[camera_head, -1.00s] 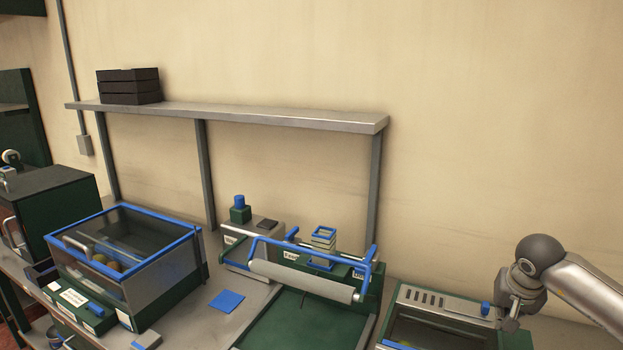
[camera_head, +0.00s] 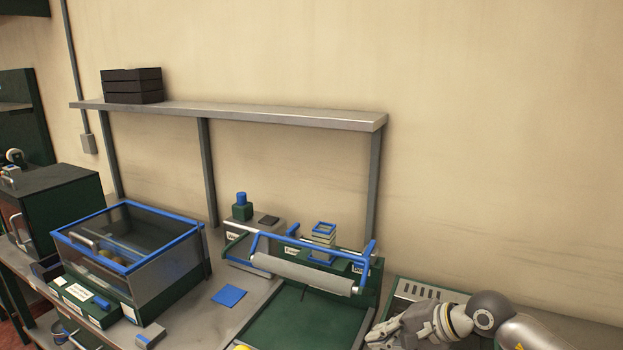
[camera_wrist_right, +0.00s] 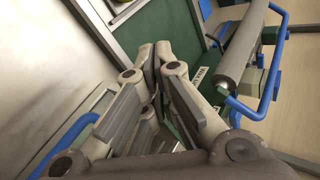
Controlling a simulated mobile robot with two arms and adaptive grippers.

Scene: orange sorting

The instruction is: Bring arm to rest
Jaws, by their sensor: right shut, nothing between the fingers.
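My right arm comes in from the right edge of the head view. Its gripper (camera_head: 385,338) is low in the picture, in front of the green and grey machine at the right, and points left. In the right wrist view the fingers (camera_wrist_right: 160,50) meet at their tips, with nothing held between them. Behind them lies a green surface with a grey frame. My left gripper is not in view.
A green tray with a grey roller (camera_head: 305,274) and blue handle frame stands left of my right gripper. A clear blue-rimmed box (camera_head: 165,275) stands at the left. A shelf (camera_head: 240,115) runs above the bench, carrying black trays (camera_head: 132,86).

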